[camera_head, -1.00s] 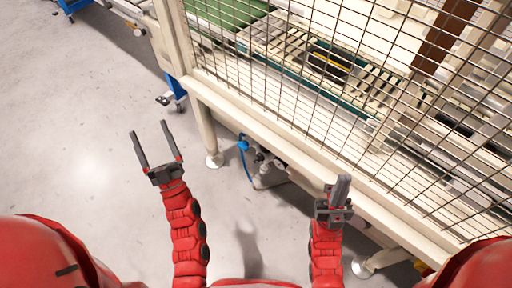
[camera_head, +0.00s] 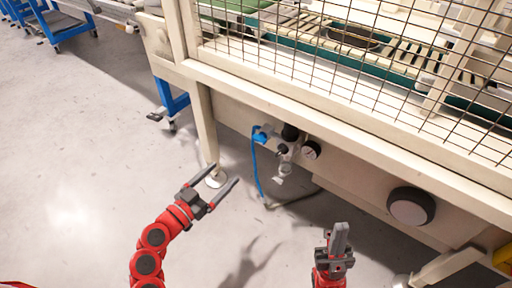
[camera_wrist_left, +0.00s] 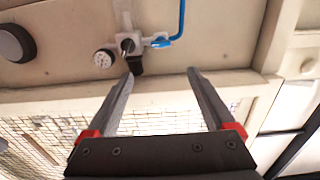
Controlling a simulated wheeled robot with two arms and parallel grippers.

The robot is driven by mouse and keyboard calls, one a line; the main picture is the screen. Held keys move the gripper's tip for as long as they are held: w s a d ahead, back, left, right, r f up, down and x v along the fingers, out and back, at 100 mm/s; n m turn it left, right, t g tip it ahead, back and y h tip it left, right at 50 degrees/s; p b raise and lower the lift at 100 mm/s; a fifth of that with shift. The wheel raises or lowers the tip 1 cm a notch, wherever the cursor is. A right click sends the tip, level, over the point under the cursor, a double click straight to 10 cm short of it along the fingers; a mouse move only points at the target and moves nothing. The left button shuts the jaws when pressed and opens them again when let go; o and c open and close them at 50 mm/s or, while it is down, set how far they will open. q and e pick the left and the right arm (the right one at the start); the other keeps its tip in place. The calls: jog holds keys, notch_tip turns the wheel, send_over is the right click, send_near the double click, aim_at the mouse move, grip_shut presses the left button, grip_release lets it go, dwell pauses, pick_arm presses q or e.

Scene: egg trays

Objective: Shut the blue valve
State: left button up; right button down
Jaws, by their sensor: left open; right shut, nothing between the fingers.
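The blue valve (camera_head: 262,133) is a small blue handle with a blue hose, on the left of a pneumatic unit under the front beam of the fenced machine. It also shows in the left wrist view (camera_wrist_left: 160,42), just beyond the fingertips. My left gripper (camera_head: 211,174) is open and empty, below and left of the valve and apart from it. In the left wrist view its fingers (camera_wrist_left: 161,76) point towards the unit. My right gripper (camera_head: 340,228) is shut and empty, low and to the right.
Beside the valve are a black knob (camera_head: 290,132) and a round gauge (camera_head: 311,150). A large black round button (camera_head: 411,206) sits further right on the panel. A beige machine leg (camera_head: 203,125) stands left of the valve. The grey floor (camera_head: 75,190) at left is clear.

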aim_at(257, 140)
pick_arm(q)
jog(key=b+x, duration=0.1)
jog(key=x, duration=1.5)
jog(key=shift+w+d, duration=0.15)
jog(key=shift+w, duration=0.15)
jog(key=c, duration=1.4)
